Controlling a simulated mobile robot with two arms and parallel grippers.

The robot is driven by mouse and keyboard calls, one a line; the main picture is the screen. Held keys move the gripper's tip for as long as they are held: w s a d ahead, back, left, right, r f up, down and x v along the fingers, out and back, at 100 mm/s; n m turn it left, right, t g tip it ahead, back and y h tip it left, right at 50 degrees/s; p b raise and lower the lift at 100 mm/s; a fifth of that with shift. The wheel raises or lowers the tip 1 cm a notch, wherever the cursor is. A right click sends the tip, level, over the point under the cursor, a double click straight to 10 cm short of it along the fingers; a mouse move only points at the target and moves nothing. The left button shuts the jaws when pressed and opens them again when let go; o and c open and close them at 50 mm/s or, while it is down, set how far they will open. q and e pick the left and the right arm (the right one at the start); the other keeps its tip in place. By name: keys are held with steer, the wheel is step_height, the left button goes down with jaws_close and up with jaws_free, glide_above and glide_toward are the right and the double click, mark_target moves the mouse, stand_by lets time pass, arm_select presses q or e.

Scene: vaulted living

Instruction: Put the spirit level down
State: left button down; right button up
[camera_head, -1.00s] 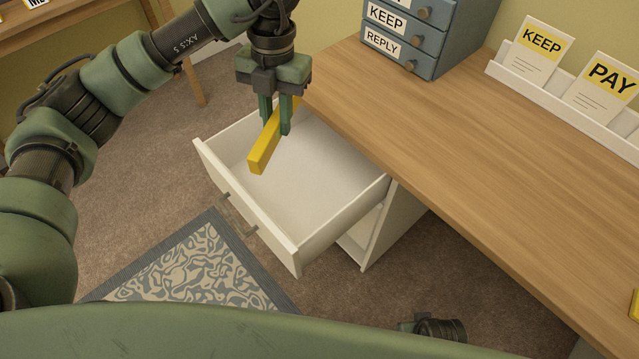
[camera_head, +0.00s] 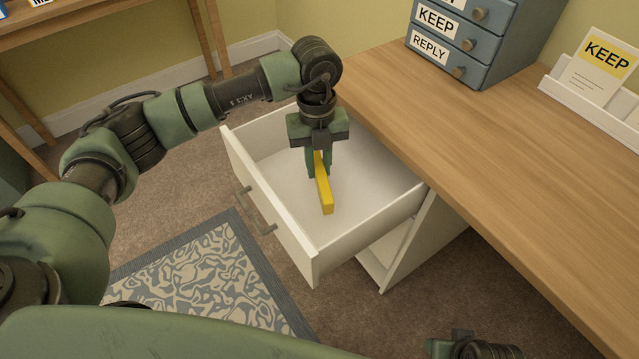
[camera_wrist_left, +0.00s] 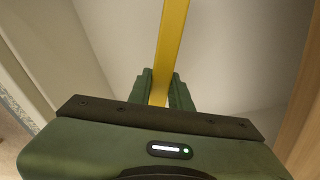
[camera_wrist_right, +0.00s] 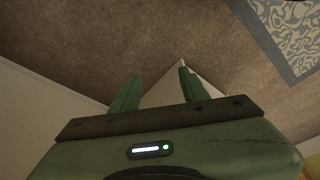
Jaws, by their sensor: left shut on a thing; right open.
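The spirit level is a yellow bar (camera_head: 325,195), held in my left gripper (camera_head: 318,172) inside the open white drawer (camera_head: 284,226). In the left wrist view the yellow bar (camera_wrist_left: 172,40) runs up between the two green fingers (camera_wrist_left: 160,88), which are shut on it. The drawer shows no other thing inside. I cannot tell whether the bar touches the drawer floor. My right gripper (camera_wrist_right: 155,92) is open and empty, over brown carpet near a white panel. In the head view only part of my right arm shows at the bottom edge.
The wooden desk top (camera_head: 500,180) overhangs the drawer on the right. A blue drawer unit (camera_head: 465,40) and a white card rack (camera_head: 590,105) stand on it. A patterned rug (camera_head: 205,275) lies on the carpet in front of the drawer.

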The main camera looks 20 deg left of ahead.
mark_target(318, 161)
arm_select(q)
step_height(318, 161, down, 5)
steer(key=shift+f+b, duration=0.2)
steer(key=shift+b, duration=0.2)
steer(key=shift+f, duration=0.45)
arm_select(e)
steer(key=v, duration=0.3)
steer(key=shift+w+r, duration=0.1)
steer(key=shift+r, duration=0.35)
arm_select(q)
steer(key=shift+f, duration=0.1)
arm_select(e)
steer(key=shift+r, duration=0.1)
arm_select(q)
steer(key=c, duration=1.3)
jaws_free()
arm_select(e)
steer(key=shift+r, duration=0.15)
arm_select(q)
steer(key=r, duration=0.4)
steer(key=r+p, duration=0.1)
steer(key=r, duration=0.3)
steer(key=w+r+p, duration=0.1)
steer(key=r, duration=0.3)
steer(key=shift+a+r, duration=0.15)
steer(key=shift+a, duration=0.1)
arm_select(e)
step_height(318, 161, down, 7)
steer(key=shift+w, duration=0.3)
steer(key=shift+a, duration=0.1)
